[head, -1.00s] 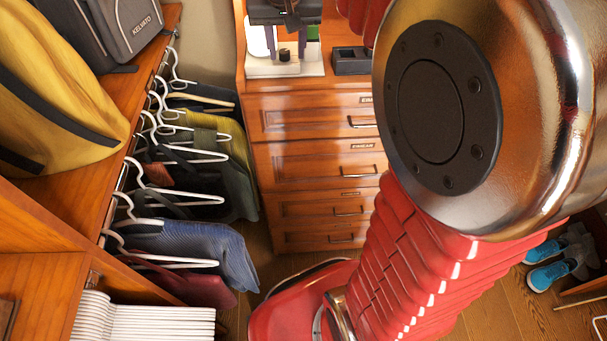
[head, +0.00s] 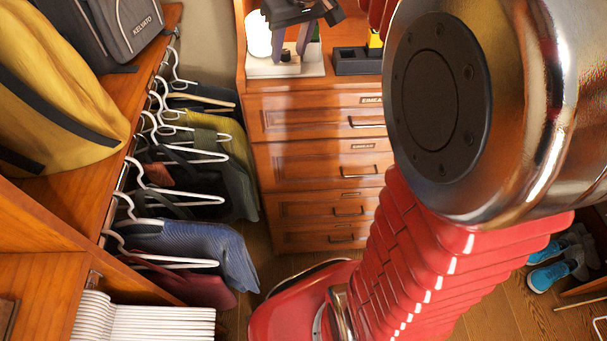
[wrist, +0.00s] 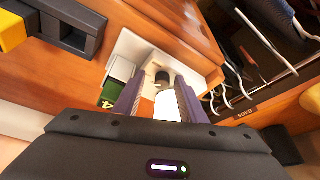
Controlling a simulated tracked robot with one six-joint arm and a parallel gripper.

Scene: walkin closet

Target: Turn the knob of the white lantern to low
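The white lantern shows as a bright white body (head: 258,36) on a pale base plate (head: 312,68) on top of the drawer chest. A small black knob (head: 286,56) stands on the plate. In the wrist view the knob (wrist: 162,78) sits upright beyond the bright white body (wrist: 167,104). My gripper (head: 291,57) is over the plate, fingers pointing down. In the wrist view my gripper (wrist: 160,82) has its two purple-grey fingers apart, with the knob between their tips in the picture. I cannot tell whether they touch it. The knob's setting is not readable.
A dark tray (head: 352,64) with a yellow item (head: 375,40) stands right of the plate. A green item (wrist: 108,95) is close beside my finger. The drawer chest (head: 315,125) is below; hanging clothes (head: 205,255) are at left.

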